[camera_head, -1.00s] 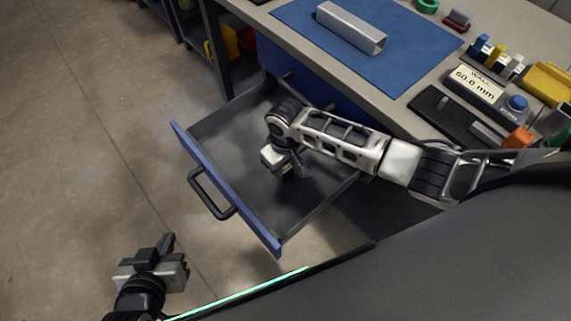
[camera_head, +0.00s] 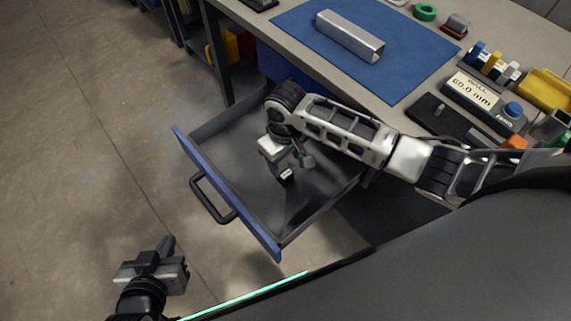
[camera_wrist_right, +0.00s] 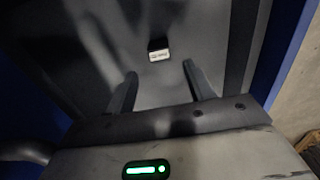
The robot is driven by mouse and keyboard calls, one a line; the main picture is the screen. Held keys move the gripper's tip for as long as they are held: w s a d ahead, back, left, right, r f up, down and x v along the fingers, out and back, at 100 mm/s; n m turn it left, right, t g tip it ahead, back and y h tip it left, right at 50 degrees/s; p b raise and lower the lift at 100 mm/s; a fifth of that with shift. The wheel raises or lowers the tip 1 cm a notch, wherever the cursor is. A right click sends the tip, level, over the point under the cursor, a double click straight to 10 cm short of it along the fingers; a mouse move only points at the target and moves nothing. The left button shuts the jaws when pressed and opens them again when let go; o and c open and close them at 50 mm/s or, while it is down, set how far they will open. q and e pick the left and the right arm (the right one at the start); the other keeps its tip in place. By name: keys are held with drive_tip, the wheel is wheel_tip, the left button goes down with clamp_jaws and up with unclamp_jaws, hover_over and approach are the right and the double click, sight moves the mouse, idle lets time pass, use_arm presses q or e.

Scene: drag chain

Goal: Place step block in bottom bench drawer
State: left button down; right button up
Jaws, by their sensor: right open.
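The step block (camera_head: 287,174) is a small dark block with a pale label, lying on the floor of the open blue-fronted drawer (camera_head: 225,190). In the right wrist view, the block (camera_wrist_right: 159,50) sits beyond the fingertips, in line with the gap between them, apart from both. My right gripper (camera_head: 294,160) is inside the drawer space, open and empty, just above the block. Its two fingers (camera_wrist_right: 160,85) are spread wide. My left gripper (camera_head: 160,254) hangs over the floor at the lower left, away from the drawer; its finger gap is unclear.
The bench top holds a blue mat (camera_head: 345,45) with a grey metal channel (camera_head: 350,36), a 60.0 mm gauge box (camera_head: 478,95) and several small items. The drawer's black handle (camera_head: 212,198) juts toward the floor. The rest of the drawer looks empty.

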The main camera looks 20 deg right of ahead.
sight(285, 173)
wheel_tip(285, 173, up, 6)
drive_tip(key=f, duration=0.1)
drive_tip(key=s+a+f+t+y, duration=0.4)
drive_tip(key=s+a+f+t, duration=0.1)
drive_tip(key=a, duration=0.1)
drive_tip(key=s+d+r+m+t+h, duration=0.1)
drive_tip(key=s+d+r+t, duration=0.1)
drive_tip(key=s+d+t, duration=0.3)
drive_tip(key=shift+s+d+r+p, duration=0.25)
drive_tip(key=shift+s+d+p, duration=0.05)
drive_tip(key=shift+s+d, duration=0.45)
drive_tip(key=shift+a, duration=0.1)
